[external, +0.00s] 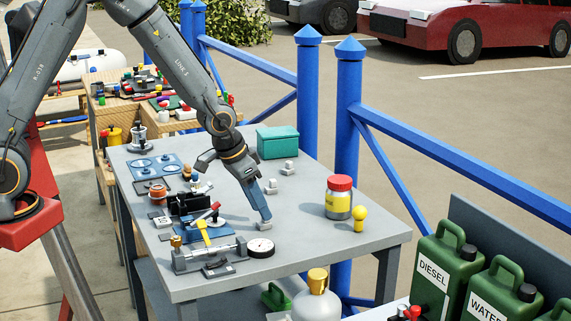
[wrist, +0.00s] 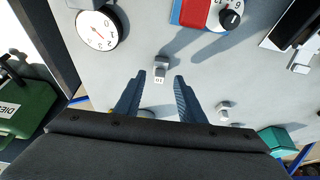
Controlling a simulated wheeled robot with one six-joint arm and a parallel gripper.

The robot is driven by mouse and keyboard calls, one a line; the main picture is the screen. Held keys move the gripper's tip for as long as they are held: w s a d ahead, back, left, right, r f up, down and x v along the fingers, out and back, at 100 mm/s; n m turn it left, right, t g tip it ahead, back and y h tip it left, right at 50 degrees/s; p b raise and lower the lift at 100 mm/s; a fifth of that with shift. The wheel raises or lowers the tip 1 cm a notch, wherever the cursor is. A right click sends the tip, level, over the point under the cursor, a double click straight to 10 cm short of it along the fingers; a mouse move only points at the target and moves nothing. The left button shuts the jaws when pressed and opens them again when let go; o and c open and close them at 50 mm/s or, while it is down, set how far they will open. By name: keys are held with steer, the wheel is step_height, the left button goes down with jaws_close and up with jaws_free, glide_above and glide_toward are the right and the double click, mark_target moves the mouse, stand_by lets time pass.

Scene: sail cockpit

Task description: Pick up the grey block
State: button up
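A small grey block (external: 264,226) with a raised top stands near the front of the grey table. Two similar grey blocks, one nearer (external: 271,186) and one farther (external: 288,168), stand further back.
A red-lidded jar (external: 339,197) and a yellow knobbed piece (external: 359,218) stand to the right. A teal box (external: 278,142) is at the back. Tools crowd the table's left side.

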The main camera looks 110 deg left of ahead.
steer(key=shift+x, duration=1)
steer(key=shift+c, duration=0.4)
jaws_close()
